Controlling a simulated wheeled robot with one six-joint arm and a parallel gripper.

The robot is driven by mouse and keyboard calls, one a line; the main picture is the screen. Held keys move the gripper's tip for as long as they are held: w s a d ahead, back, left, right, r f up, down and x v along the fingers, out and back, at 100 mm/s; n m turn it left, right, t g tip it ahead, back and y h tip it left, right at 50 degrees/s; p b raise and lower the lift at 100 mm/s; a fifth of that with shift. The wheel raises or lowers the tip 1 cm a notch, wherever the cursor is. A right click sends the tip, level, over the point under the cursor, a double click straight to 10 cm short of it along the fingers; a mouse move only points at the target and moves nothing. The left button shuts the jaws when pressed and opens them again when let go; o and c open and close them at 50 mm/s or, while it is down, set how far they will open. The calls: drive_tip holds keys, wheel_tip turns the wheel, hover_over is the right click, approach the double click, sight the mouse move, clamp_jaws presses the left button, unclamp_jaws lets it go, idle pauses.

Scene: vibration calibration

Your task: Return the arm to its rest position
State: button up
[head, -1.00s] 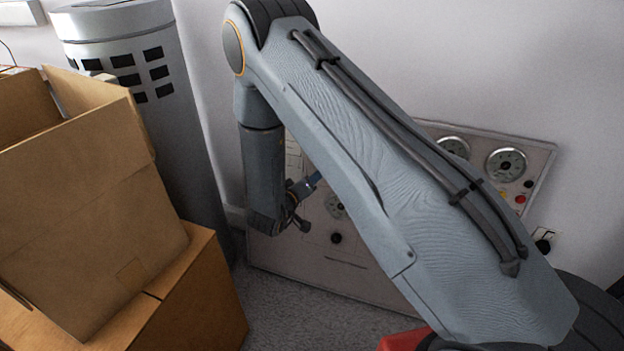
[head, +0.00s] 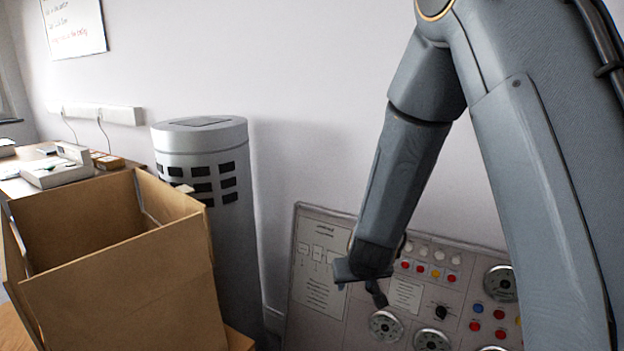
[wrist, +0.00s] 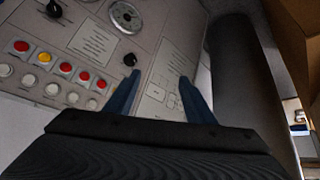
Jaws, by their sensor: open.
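My gripper (wrist: 159,92) shows in the wrist view with its two blue fingers apart and nothing between them. Beyond the fingers is the control panel (wrist: 118,50), with its dials, coloured buttons and printed labels. In the head view my arm comes down from the upper right, and its wrist end hangs in front of the panel (head: 318,322). I cannot tell whether anything touches the panel.
An open cardboard box (head: 125,290) stands at the left on another box. A grey cylindrical unit (head: 235,240) stands between it and the panel. A desk (head: 25,185) with devices is at the far left. A whiteboard (head: 73,27) hangs on the wall.

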drive_tip(key=s+d+r+g+p, duration=0.1)
drive_tip(key=s+d+r+g, duration=0.1)
drive_tip(key=s, duration=0.7)
drive_tip(key=s+d+r+g+p, duration=0.1)
drive_tip(key=s+d+r+g, duration=0.1)
drive_tip(key=s+r, duration=0.3)
drive_tip(key=s+d+r+m+g+p, duration=0.1)
drive_tip(key=s+d+r+g, duration=0.2)
drive_tip(key=s, duration=1)
drive_tip(key=shift+d+r, duration=0.5)
